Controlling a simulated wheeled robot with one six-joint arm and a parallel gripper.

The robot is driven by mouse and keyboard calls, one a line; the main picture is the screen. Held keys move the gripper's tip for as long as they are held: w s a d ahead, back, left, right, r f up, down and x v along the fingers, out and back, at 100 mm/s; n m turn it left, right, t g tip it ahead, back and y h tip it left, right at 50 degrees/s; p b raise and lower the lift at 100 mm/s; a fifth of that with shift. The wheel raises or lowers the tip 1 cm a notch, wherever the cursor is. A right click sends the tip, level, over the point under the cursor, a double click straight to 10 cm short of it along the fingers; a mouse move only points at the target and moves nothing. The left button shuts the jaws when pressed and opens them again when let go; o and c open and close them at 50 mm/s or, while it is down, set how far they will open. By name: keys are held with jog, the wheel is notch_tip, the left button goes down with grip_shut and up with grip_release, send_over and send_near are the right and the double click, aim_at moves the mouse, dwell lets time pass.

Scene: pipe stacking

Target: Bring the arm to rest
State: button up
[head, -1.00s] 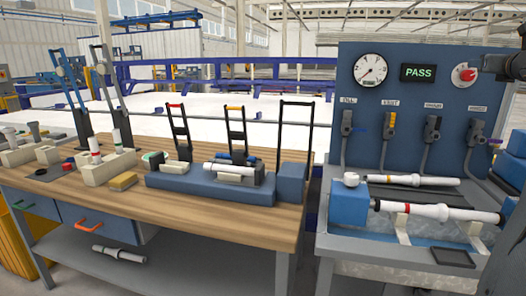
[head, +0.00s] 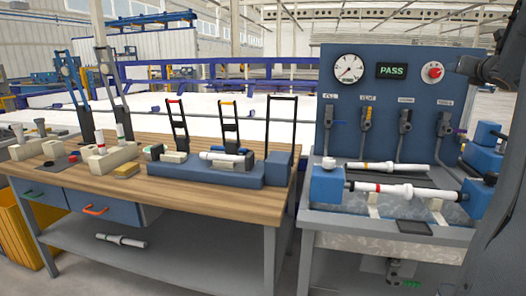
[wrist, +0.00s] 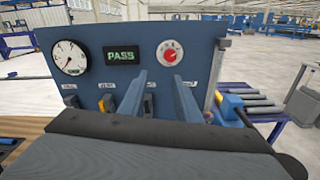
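My arm stands along the right edge in the head view. My gripper (wrist: 160,98) shows in the wrist view, its two blue-grey fingers apart with nothing between them, so it is open and empty. It faces the blue test panel (head: 425,95) with its gauge (head: 348,68), a green PASS display (head: 391,71) and a red knob (head: 435,72). The fingers hide part of the panel's lever valves in the wrist view. A white pipe with a red band (head: 400,190) lies in the test bench's blocks below the panel. Another with an orange band (head: 385,167) lies behind it.
A wooden workbench (head: 200,202) on the left holds pipe fixtures, upright lever tools and a blue clamp block (head: 215,174). A white pipe (head: 121,240) lies on its lower shelf. In the wrist view, a roller rack (wrist: 255,105) stands right of the panel.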

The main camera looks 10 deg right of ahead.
jog(key=w+a+f+m+g+y, duration=0.1)
jog(key=a+f+m+g+y, duration=0.15)
jog(key=a+f+m, duration=0.85)
jog(key=w+a+f+m+g+y, duration=0.1)
jog(key=w+a+f+m+g, duration=0.35)
jog(key=a+f, duration=1.2)
jog(key=s+a+f+m+g+y, duration=0.15)
jog(key=s+a+f+m, duration=0.3)
jog(key=s+a, duration=0.55)
jog(key=s+a+f+m+g+y+b, duration=0.1)
jog(key=s+a+f+m+g, duration=0.25)
jog(key=s+a+f, duration=0.45)
jog(key=s+a+f+m+g+y, duration=0.1)
jog(key=s+a+f+m+y, duration=0.3)
jog(key=s+a, duration=0.8)
jog(key=s+a+f+n+g+h+b, duration=0.1)
jog(key=s+a+f+n+b, duration=0.15)
jog(key=a+f+b, duration=0.8)
jog(key=s+a+f+n+g+h+b, duration=0.1)
jog(key=s+a+f+n+g+b, duration=0.15)
jog(key=a+f+b, duration=0.75)
jog(key=d+r+m+p, duration=0.3)
jog(key=d+r+p, duration=0.6)
jog(key=r+p, duration=0.4)
jog(key=d+r+m+p, duration=0.3)
jog(key=d+r+p, duration=0.7)
jog(key=r+p, duration=0.3)
jog(key=shift+w+r+t+p, duration=0.15)
jog(key=shift+r+t+p, duration=0.25)
jog(key=shift+r, duration=0.25)
